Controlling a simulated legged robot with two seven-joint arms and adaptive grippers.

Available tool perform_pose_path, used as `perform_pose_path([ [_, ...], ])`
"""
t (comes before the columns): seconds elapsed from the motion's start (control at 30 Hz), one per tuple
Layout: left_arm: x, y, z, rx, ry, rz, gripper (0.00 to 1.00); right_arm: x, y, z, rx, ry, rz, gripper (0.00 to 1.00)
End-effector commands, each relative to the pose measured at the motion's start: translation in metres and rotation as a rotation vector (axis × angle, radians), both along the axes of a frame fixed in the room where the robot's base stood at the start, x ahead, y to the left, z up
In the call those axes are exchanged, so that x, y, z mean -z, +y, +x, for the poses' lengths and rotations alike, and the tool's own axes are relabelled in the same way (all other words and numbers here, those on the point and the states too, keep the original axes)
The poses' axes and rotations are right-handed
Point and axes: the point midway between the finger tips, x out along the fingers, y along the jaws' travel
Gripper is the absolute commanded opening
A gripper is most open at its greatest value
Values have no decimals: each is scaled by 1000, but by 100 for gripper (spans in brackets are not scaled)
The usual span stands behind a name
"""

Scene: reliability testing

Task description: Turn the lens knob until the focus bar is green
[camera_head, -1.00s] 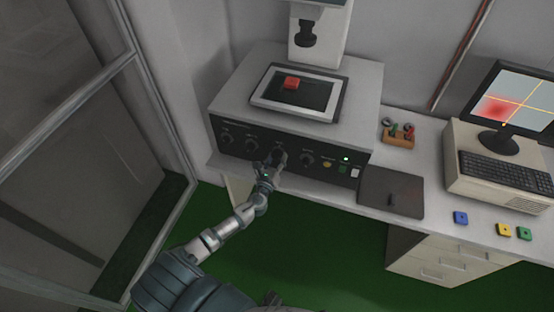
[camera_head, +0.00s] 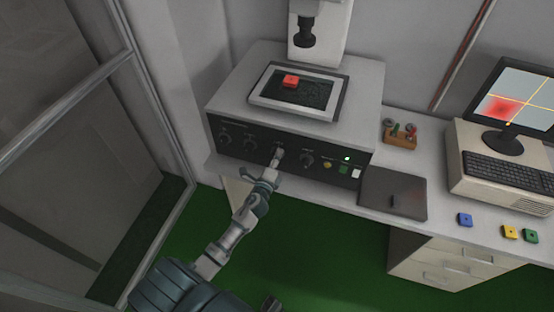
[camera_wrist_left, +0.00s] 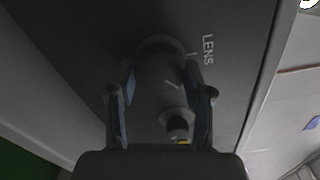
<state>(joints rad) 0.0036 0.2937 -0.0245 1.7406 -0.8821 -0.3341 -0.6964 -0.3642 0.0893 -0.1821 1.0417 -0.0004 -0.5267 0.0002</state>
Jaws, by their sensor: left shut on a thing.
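The lens knob (camera_wrist_left: 160,66) is a round dark knob with a pale mark, beside the word LENS on the black front panel (camera_head: 235,151). My left gripper (camera_wrist_left: 161,78) has one finger on each side of the knob and is shut on it. In the head view my left gripper (camera_head: 277,158) reaches the panel's third knob from the left and mostly hides it. The monitor (camera_head: 510,95) shows a red patch and yellow crossing lines. I cannot make out a focus bar. My right gripper is not in view.
Other knobs (camera_head: 307,160) sit on both sides of the gripper. A yellow button (camera_head: 327,165) and a green one (camera_head: 343,169) are farther right. A glass-panelled frame (camera_head: 150,90) stands at left.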

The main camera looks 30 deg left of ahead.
Motion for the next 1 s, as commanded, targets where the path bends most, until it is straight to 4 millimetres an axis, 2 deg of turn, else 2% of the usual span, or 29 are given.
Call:
perform_pose_path([
  [0.47, 2, 2, -1, -8, -100, -443, 16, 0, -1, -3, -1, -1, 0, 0],
  [1.0, 3, 2, -1, -10, -196, -858, 16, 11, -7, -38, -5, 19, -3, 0],
])
